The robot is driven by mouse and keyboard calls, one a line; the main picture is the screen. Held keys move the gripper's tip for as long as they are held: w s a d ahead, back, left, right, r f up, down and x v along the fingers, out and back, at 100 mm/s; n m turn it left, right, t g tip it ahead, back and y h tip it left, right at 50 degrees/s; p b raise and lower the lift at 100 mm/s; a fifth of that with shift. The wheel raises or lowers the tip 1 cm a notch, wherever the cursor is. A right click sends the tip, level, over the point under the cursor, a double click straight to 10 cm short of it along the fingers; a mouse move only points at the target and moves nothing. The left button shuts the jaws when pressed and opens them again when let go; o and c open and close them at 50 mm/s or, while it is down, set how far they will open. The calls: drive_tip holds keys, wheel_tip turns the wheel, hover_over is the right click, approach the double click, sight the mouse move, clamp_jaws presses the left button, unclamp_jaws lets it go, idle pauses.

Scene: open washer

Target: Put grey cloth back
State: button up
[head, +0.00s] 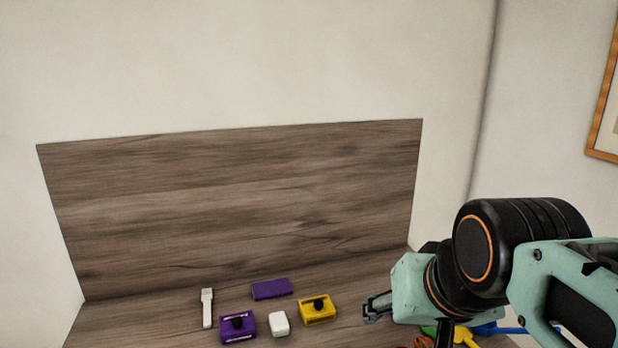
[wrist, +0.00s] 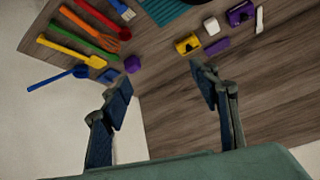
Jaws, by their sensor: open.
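I cannot make out a grey cloth in either view. My gripper (wrist: 160,82) is open and empty above the wooden table in the wrist view, its two fingers spread wide apart. In the head view my gripper (head: 377,307) is at the lower right, to the right of a yellow block-like item (head: 317,309). A teal ridged thing (wrist: 165,8) is cut off by the top edge of the wrist view; I cannot tell what it is.
On the table (head: 145,320) lie a pale strip (head: 207,308), a purple block (head: 271,289), a purple holder (head: 238,327) and a white piece (head: 279,323). A wooden panel (head: 230,210) stands behind.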

drive_tip(key=s+f+g, duration=0.1)
drive_tip(key=s+f, duration=0.3)
drive_tip(key=shift+s+n+g+p, duration=0.3)
drive_tip(key=shift+s, duration=0.1)
drive_tip(key=shift+d+r, duration=0.1)
drive_tip(key=shift+c, duration=0.7)
